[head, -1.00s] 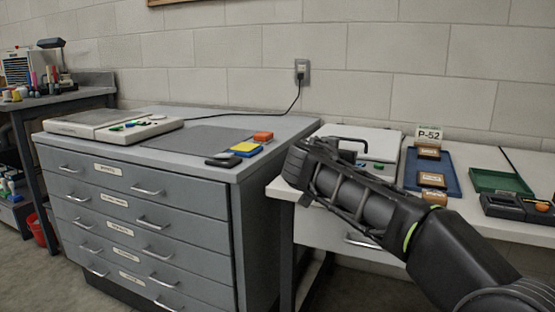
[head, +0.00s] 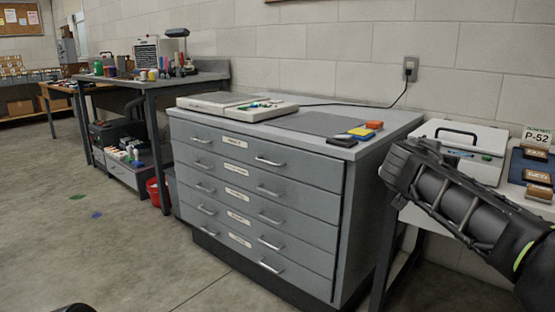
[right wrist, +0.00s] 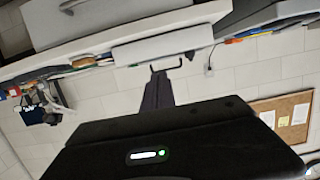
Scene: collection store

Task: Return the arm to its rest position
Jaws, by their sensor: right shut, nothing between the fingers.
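My right arm comes in from the right edge of the head view. Its gripper (head: 398,168) is shut and empty, held in front of the white table and beside the right end of the grey drawer cabinet. In the right wrist view the shut fingers (right wrist: 157,92) show as a dark wedge with nothing between them. My left gripper is not in view; only a small dark shape shows at the bottom left edge, too little to identify.
The grey drawer cabinet (head: 256,190) bears a flat pale device (head: 215,102) and coloured blocks (head: 361,131). The white table (head: 413,214) holds a white case (head: 484,137) and a blue tray (head: 517,168), close to my right arm. Open floor (head: 110,255) lies left.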

